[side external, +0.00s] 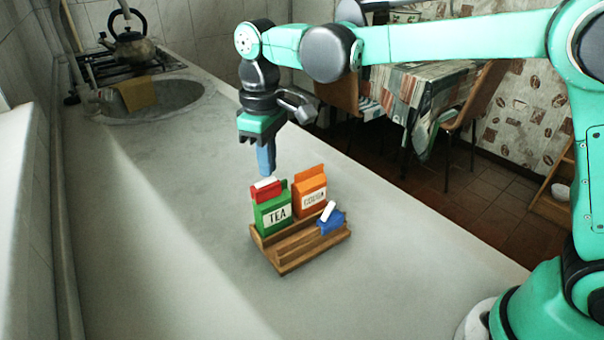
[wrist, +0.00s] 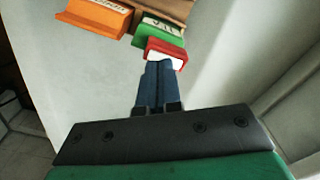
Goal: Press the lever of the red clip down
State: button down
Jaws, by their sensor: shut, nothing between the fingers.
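The red clip (side external: 266,192) sits on top of the green TEA packet (side external: 273,215). Its lever looks white (side external: 264,182); I cannot tell its exact angle. My gripper (side external: 267,172) points down with its blue fingers shut and empty, just above the red clip in the side view. In the wrist view the red clip (wrist: 164,46) lies just beyond the fingertips (wrist: 160,64), and its white lever (wrist: 168,57) is partly hidden by them. I cannot tell whether the fingertips touch the lever.
A wooden rack (side external: 300,257) holds the green packet, an orange packet (side external: 310,193) to its right and a blue clip (side external: 331,224) with a raised white lever. The grey counter (side external: 170,220) around the rack is clear. A sink (side external: 150,98) and kettle (side external: 132,48) are farther back.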

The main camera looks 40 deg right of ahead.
notch_tip(320, 180, up, 7)
dwell(0.9)
jog(key=s+d+f+m+t, duration=0.6)
jog(key=s+d+f+t, duration=0.1)
jog(key=s+d, duration=0.4)
jog(key=shift+s+d+f, duration=0.2)
jog(key=shift+s, duration=0.1)
